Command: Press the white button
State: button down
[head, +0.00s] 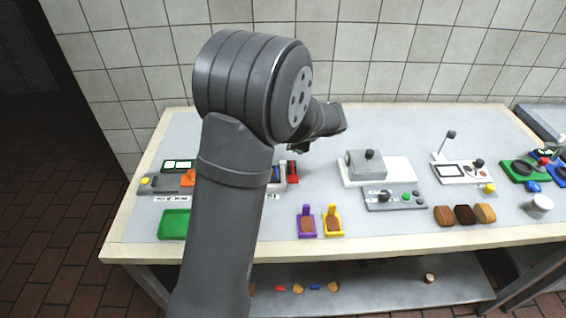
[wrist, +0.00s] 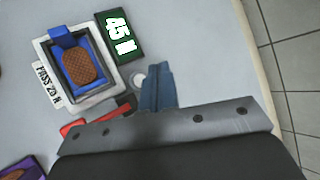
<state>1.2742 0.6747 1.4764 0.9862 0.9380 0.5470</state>
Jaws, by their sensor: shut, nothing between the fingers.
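My gripper (wrist: 158,70) is shut and empty, its fingers pointing down at the table in the wrist view. A small round pale disc (wrist: 137,79), which looks like the white button, lies just left of the fingertips and is partly hidden by them. I cannot tell whether the fingers touch it. In the head view my gripper (head: 298,147) is small and mostly behind my arm, and the button is hidden there.
A white-framed press (wrist: 108,93) with a blue holder (wrist: 64,38) and a brown biscuit (wrist: 79,66) stands left of the fingers. A red part (wrist: 70,129) is lower left. Grey table (wrist: 200,50) is clear to the right.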

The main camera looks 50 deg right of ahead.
jog(key=shift+f, duration=3.25)
jog(key=shift+f, duration=0.35)
jog(key=shift+a+f, duration=0.1)
